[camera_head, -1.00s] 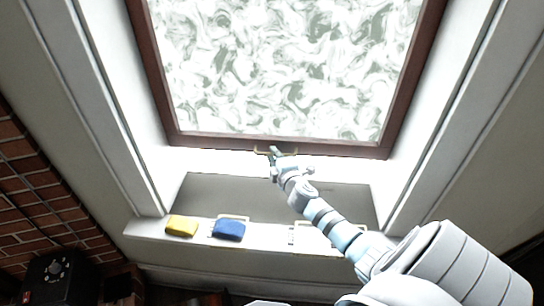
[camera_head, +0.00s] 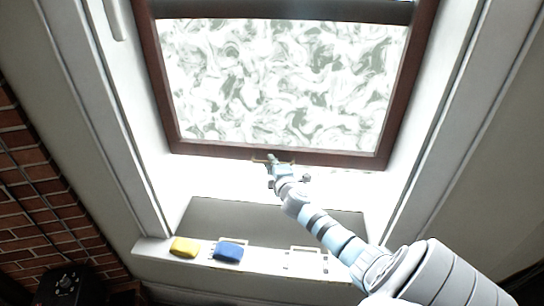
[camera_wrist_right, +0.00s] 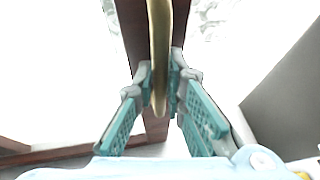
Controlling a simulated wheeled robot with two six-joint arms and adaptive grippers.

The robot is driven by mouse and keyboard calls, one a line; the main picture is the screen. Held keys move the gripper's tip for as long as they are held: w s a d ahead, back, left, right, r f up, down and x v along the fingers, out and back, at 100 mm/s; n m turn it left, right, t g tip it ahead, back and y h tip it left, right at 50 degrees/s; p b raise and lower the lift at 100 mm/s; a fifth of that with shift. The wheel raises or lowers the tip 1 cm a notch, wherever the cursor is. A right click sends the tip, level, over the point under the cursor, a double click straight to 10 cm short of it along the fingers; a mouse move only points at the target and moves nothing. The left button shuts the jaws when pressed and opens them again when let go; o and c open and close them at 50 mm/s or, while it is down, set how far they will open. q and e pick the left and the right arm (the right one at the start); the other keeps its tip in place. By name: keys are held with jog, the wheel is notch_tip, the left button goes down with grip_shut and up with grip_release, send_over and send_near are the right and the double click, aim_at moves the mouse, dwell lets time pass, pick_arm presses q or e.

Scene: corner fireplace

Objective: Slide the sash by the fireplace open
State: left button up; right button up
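The sash is a dark brown frame (camera_head: 330,157) around a pale, swirl-patterned pane (camera_head: 285,85), above the sill in the head view. A bright gap lies below its bottom rail. A thin brass handle (camera_head: 259,161) is on that rail. My right gripper (camera_head: 272,160) is at the handle, its arm reaching up from the lower right. In the right wrist view, the brass handle (camera_wrist_right: 159,50) runs between the teal-padded fingers of the right gripper (camera_wrist_right: 160,88), which close against both sides of it. My left gripper is not in view.
A yellow block (camera_head: 184,247) and a blue block (camera_head: 228,251) sit on the white sill (camera_head: 268,262), below the sash. Pale handles are also along the sill. A brick wall (camera_head: 35,200) and a black object (camera_head: 62,287) are at the left.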

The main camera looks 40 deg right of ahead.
jog(key=v, duration=1.2)
